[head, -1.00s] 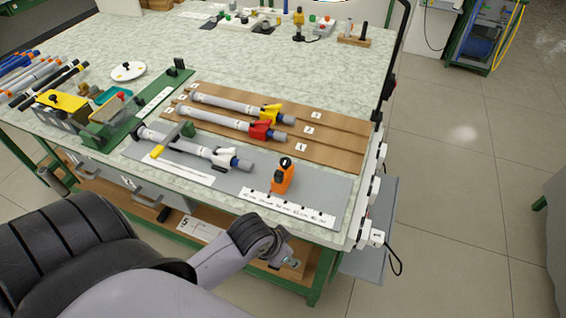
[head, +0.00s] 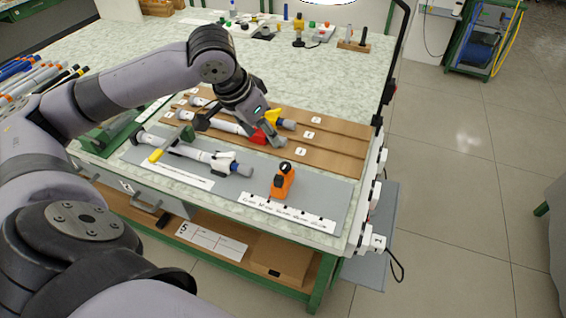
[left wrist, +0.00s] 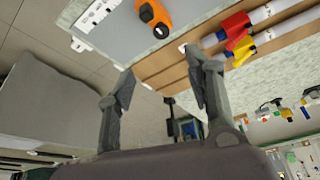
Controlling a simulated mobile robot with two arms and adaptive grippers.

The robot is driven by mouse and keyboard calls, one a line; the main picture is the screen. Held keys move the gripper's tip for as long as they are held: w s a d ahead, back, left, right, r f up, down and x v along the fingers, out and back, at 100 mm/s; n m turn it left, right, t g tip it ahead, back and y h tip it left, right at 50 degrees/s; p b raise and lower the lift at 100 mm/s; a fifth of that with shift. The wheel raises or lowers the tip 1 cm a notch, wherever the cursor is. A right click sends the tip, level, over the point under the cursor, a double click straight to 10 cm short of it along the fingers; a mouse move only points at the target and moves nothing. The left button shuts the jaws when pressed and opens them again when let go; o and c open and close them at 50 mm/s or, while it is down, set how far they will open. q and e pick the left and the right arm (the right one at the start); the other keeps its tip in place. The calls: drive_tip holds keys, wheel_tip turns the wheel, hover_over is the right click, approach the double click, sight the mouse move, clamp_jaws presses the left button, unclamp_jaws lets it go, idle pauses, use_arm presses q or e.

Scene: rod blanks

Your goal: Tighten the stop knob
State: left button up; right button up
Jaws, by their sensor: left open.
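An orange stop block (head: 282,183) with a dark round knob (head: 284,166) on top stands on the grey mat (head: 318,193), behind a white ruler strip (head: 287,212). The orange block also shows at the top of the left wrist view (left wrist: 158,26), its dark knob (left wrist: 146,12) facing the camera. My left gripper (head: 242,130) is open over the brown rack, behind and to the left of the orange block, apart from it. In the left wrist view, nothing shows between its fingers (left wrist: 160,72). My right gripper is not in view.
Rods with a red collar (head: 268,126) and a yellow collar (head: 272,115) lie on the brown rack (head: 340,140), close to my left gripper. A rod with a white collar (head: 221,160) lies on the grey mat. Behind the rack the bench is mostly clear.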

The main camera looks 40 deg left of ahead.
sight(285, 166)
use_arm(q)
drive_tip(key=x, duration=1.7)
drive_tip(key=shift+a+f+b, duration=0.1)
drive_tip(key=shift+a+b, duration=0.1)
drive_tip(key=shift+b, duration=0.2)
drive_tip(key=shift+c, duration=0.3)
clamp_jaws()
